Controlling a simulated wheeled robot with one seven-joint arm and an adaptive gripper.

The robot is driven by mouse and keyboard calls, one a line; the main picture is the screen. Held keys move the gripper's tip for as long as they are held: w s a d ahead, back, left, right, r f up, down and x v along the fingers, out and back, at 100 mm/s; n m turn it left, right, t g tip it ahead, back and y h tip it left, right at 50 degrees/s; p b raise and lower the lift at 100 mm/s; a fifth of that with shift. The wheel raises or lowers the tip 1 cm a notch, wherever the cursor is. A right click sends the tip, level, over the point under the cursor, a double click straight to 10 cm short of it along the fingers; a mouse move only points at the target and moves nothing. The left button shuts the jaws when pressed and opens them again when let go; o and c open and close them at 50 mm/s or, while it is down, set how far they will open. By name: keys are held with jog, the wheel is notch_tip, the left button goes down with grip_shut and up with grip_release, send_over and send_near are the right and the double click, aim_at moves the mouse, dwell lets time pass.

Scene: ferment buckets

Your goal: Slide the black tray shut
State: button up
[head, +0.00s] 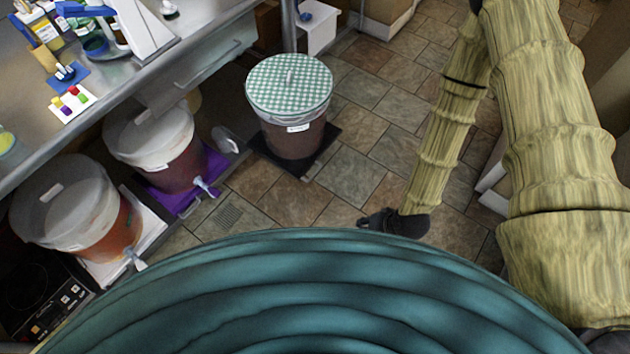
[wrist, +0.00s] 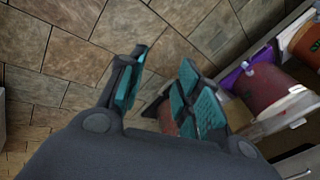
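The black tray (head: 327,150) is pulled out onto the tiled floor, clear of the counter. A bucket (head: 292,135) of reddish-brown contents stands on it, topped with a green-checked cover (head: 289,84). The bucket hides most of the tray. My gripper (head: 372,221) is low over the floor, to the right of and nearer than the tray, apart from it. In the wrist view my gripper (wrist: 160,90) is open and empty, its teal-padded fingers spread. Part of the bucket (wrist: 167,118) shows between and beyond the fingers, with a dark tray edge beside it.
A purple tray (head: 183,200) with a red bucket (head: 165,153) and a white tray (head: 150,226) with an orange-red bucket (head: 82,214) sit under the counter (head: 190,50) at left. A black hotplate (head: 42,295) is at lower left. Floor between gripper and black tray is clear.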

jog(key=w+a+f+m+t+y+b, duration=0.1)
jog(key=w+a+f+t+y+b, duration=0.15)
jog(key=w+f+b, duration=0.7)
jog(key=w+a+f+m+t+y+b, duration=0.15)
jog(key=w+a+f+b, duration=0.25)
jog(key=w+f+b, duration=0.6)
jog(key=m+t+y+b, duration=0.2)
jog(key=y+b, duration=0.3)
jog(key=b, duration=1.9)
send_near(315, 173)
jog(key=shift+f+b+x, duration=0.15)
jog(key=shift+b+x, duration=1.05)
jog(key=shift+x, duration=1.35)
jog(key=shift+f+b+x, duration=0.2)
jog(key=shift+b+x, duration=1)
jog(key=shift+x, duration=1.35)
jog(key=shift+d, duration=0.15)
grip_shut()
